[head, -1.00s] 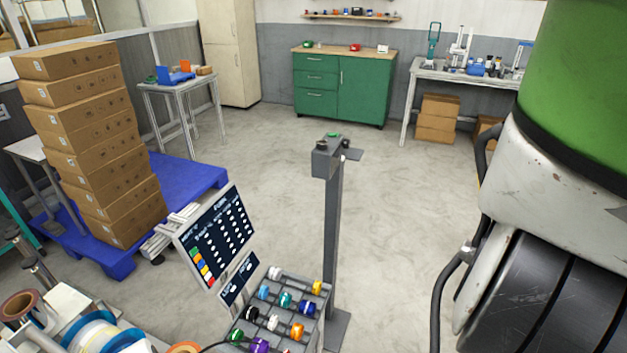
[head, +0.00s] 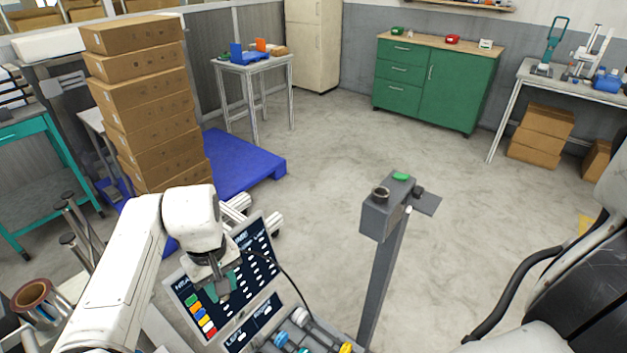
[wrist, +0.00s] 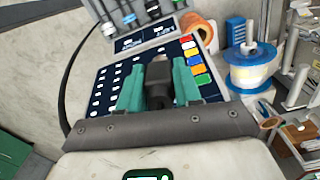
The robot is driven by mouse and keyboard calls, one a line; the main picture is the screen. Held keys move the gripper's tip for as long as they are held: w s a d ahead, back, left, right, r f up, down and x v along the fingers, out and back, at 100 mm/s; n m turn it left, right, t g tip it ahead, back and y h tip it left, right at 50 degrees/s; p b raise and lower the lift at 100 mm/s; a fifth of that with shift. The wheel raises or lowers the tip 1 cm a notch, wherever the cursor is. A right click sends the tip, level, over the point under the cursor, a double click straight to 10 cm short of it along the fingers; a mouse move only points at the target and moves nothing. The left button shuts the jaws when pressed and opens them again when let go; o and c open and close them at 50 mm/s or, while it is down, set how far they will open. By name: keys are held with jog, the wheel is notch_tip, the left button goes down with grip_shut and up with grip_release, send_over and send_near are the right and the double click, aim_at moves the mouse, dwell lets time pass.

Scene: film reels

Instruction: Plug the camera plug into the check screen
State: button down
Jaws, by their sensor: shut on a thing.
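My gripper (wrist: 160,72) has two green fingers and is shut on a dark plug (wrist: 158,85), which sits between them in the wrist view. In the head view my gripper (head: 222,288) hangs in front of the dark panel (head: 262,262) with rows of white marks and coloured squares; the plug is hard to make out there. A thin black cable (head: 294,284) curves from near the gripper down to the right. Which part is the check screen is not clear: the panel (wrist: 112,78) lies behind the plug, and a grey post (head: 377,222) stands to the right.
The post's head carries a dark round ring (head: 380,193) and a green piece (head: 401,177). A rack with coloured round pieces (head: 300,316) stands below the panel. Open floor (head: 330,150) lies behind.

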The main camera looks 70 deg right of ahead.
jog(key=s+d+r+m+b, duration=0.1)
jog(key=s+d+r+m, duration=0.25)
jog(key=d+r, duration=0.45)
jog(key=s+d+r+m, duration=0.3)
jog(key=d+r+m, duration=0.1)
jog(key=d+r, duration=0.4)
jog(key=s+d+r+m+b, duration=0.1)
jog(key=s+d+r+m, duration=0.3)
jog(key=s+r, duration=0.45)
jog(key=s+d+r+m, duration=0.3)
jog(key=s+r+m, duration=0.3)
jog(key=s, duration=0.4)
jog(key=shift+n, duration=0.75)
jog(key=shift+w+d+f+b, duration=0.1)
jog(key=shift+w+f+b, duration=0.05)
jog(key=shift+f+b, duration=1.75)
jog(key=shift+w+f+b, duration=0.15)
jog(key=shift+f+b, duration=1.4)
jog(key=shift+f, duration=0.65)
jog(key=shift+f, duration=0.15)
